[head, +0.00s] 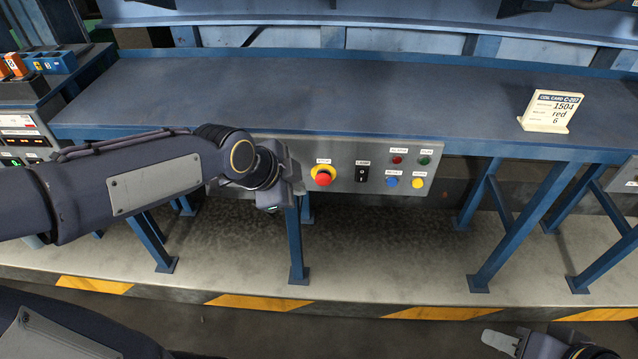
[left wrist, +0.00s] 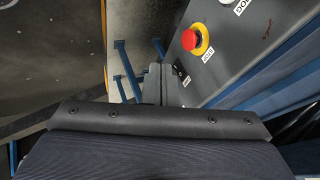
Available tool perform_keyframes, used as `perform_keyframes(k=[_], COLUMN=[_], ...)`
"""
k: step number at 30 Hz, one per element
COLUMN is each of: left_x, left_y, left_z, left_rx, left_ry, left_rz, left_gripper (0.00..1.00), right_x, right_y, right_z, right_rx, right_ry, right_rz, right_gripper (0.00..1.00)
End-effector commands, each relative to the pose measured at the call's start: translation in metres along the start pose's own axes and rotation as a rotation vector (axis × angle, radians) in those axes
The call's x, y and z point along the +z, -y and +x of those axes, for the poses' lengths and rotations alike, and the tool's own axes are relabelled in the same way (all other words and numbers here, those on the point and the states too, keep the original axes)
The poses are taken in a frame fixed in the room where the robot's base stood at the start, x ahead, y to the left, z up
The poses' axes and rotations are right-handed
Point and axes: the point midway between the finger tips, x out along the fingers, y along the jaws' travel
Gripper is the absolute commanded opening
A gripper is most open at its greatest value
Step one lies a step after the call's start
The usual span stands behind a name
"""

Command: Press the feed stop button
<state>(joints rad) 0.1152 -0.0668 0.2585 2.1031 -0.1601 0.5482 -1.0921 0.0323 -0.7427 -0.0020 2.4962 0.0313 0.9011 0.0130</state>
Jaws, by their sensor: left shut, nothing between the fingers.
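A grey control panel (head: 341,186) is set under the front edge of the blue table. It carries a large red mushroom button on a yellow ring (head: 323,176), a black switch (head: 362,173), and small red (head: 397,160), green (head: 424,161), blue (head: 392,182) and yellow (head: 418,183) buttons. The small labels are hard to read. My left gripper (head: 298,187) is shut and empty, just left of the mushroom button. The left wrist view shows the mushroom button (left wrist: 195,39) close by; contact with the panel cannot be told. My right gripper (head: 500,342) is low at the right, partly cut off.
The blue table (head: 330,100) is mostly bare. Blue table legs (head: 296,245) stand below the panel. A unit with displays (head: 22,140) is at the left. Yellow stripes (head: 270,302) mark the platform edge.

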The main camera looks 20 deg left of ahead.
Motion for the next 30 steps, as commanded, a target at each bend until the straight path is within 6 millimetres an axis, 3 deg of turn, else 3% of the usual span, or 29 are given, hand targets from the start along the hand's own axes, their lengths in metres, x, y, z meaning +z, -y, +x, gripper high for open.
perform_keyframes(k=[5,16,21,30], left_x=[0.001,0.001,0.0,0.0], left_y=[-0.002,-0.003,0.024,0.035], left_z=[0.025,0.104,0.11,0.116], left_rx=[0.006,0.005,0.001,0.0], left_ry=[0.0,-0.001,0.0,-0.001], left_rz=[0.0,0.001,-0.003,-0.001], left_gripper=[0.0,0.0,0.0,0.0], right_x=[0.002,0.011,0.007,0.007], right_y=[-0.002,-0.01,-0.007,-0.006], right_z=[0.004,0.021,0.014,0.014], right_rx=[0.0,0.0,0.0,0.0], right_ry=[0.0,0.0,0.0,0.0], right_rz=[0.0,0.0,0.0,0.0], right_gripper=[0.36,0.36,0.36,0.36])
